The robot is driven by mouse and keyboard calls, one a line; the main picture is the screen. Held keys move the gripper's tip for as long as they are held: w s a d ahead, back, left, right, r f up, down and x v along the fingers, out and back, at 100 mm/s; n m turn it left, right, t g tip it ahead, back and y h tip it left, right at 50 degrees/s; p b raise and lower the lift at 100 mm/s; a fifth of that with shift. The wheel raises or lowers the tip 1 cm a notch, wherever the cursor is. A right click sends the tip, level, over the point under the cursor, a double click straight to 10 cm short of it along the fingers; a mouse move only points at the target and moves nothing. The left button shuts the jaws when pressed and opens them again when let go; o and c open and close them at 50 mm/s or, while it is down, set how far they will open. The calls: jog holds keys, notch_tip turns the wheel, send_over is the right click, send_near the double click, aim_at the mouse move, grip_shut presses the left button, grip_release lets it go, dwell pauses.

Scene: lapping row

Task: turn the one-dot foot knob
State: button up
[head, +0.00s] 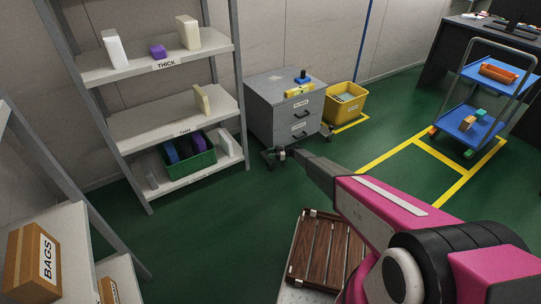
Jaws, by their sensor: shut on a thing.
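The grey drawer cabinet (262,105) stands against the back wall. A small dark foot with a knob (271,158) shows low at its front corner. My gripper (286,154) is at that knob, at the far end of my pink and grey arm, and is shut on it. The knob and fingertips are tiny here and partly hidden by each other, and no dot marks can be read. Another dark foot (326,131) shows at the cabinet's right corner.
A yellow bin (346,106) stands right of the cabinet. A shelf rack (190,122) with blocks and a green crate (187,163) stands left. A slatted wooden board (325,252) lies in front. Green floor between is clear.

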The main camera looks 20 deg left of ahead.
jog(key=shift+n+g, duration=0.3)
jog(key=shift+g, duration=0.2)
jog(key=o, duration=0.9)
jog(key=shift+d, duration=0.1)
jog(key=v, duration=1)
jog(key=shift+w+d+r, duration=0.15)
jog(key=shift+d, duration=0.15)
